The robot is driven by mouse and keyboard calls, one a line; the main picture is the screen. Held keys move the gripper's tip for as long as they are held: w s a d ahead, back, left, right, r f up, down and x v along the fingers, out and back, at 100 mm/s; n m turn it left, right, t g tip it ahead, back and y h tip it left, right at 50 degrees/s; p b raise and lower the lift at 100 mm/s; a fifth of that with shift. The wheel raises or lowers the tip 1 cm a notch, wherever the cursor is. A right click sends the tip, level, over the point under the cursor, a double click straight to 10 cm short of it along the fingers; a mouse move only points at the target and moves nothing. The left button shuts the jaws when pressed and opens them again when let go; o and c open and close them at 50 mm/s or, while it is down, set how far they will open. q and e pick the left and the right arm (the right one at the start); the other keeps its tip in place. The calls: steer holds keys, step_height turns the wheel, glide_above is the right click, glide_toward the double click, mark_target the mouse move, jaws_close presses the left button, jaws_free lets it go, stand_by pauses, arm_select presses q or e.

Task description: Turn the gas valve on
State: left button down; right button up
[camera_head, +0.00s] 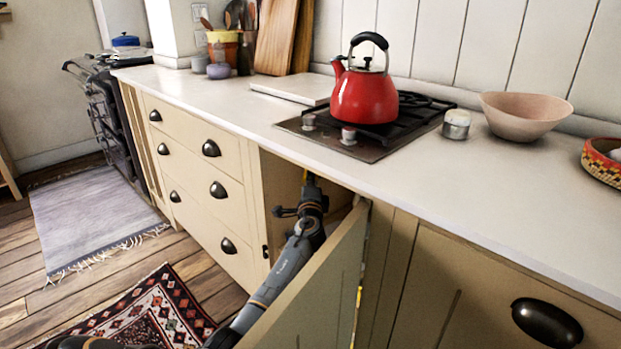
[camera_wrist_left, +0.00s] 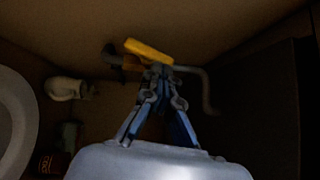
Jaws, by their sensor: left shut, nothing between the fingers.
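The gas valve has a yellow lever handle (camera_wrist_left: 149,51), set on a grey pipe (camera_wrist_left: 207,88) at the back of the dark cabinet in the left wrist view. The handle lies nearly level, tilted down to the right. My left gripper (camera_wrist_left: 158,70) is shut and empty, its fingertips at or just below the handle; I cannot tell whether they touch it. In the head view my left arm reaches into the open cabinet under the hob, and the gripper (camera_head: 311,180) is mostly hidden in shadow there. My right gripper is not in view.
The open cabinet door (camera_head: 315,285) stands close to the right of my left arm. A white pipe fitting (camera_wrist_left: 64,89) and a pale round object (camera_wrist_left: 14,120) are at the left inside the cabinet. A red kettle (camera_head: 364,98) stands on the hob (camera_head: 375,150) above.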

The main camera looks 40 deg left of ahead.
arm_select(q)
steer(key=shift+r+p, duration=0.2)
steer(key=shift+p, duration=0.25)
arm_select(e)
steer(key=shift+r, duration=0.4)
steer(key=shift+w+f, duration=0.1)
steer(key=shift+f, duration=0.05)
arm_select(q)
steer(key=shift+a, duration=0.1)
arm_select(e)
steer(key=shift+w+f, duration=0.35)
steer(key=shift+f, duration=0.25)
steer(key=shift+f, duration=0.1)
arm_select(q)
steer(key=shift+r+p, duration=0.1)
steer(key=shift+p, duration=0.25)
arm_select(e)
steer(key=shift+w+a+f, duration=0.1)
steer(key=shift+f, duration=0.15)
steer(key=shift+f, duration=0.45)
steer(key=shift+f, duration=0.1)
